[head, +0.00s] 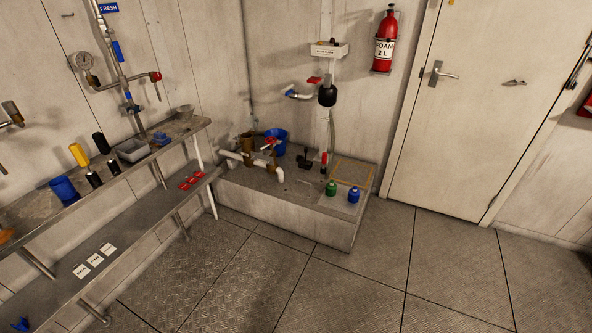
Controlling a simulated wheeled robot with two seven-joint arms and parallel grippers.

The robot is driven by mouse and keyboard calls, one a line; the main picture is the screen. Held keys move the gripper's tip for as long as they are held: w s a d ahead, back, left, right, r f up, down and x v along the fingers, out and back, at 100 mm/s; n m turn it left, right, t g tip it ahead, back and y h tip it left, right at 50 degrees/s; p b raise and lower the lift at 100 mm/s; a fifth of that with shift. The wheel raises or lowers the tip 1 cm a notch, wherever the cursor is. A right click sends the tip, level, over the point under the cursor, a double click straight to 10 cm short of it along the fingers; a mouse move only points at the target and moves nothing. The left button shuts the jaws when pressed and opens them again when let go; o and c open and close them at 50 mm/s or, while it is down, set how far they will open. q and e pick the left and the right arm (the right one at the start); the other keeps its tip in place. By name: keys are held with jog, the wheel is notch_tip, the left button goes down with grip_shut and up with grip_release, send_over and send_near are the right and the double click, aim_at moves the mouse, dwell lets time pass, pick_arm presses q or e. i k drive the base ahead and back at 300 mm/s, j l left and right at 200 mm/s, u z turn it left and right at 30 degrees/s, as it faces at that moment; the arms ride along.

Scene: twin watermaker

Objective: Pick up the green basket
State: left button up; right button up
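I cannot make out a green basket in the head view. The only clearly green thing is a small rounded green container (331,188) with a dark top. It stands upright on the low grey plinth (325,228) in the corner, beside a similar blue container (354,194). Neither of my grippers is in view.
A steel bench (185,143) with a lower shelf (130,248) runs along the left wall, holding a grey tray (132,150) and a blue cup (64,189). Pipes and a blue bucket (277,139) crowd the plinth. The floor (370,275) is clear up to the door (460,120).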

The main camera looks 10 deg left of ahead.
aim_at(331, 190)
jog(key=i+l+z, duration=0.1)
jog(key=i, duration=0.8)
jog(key=i+l, duration=0.25)
jog(key=i, duration=0.65)
jog(key=i+l+z, duration=0.15)
jog(key=i, duration=0.8)
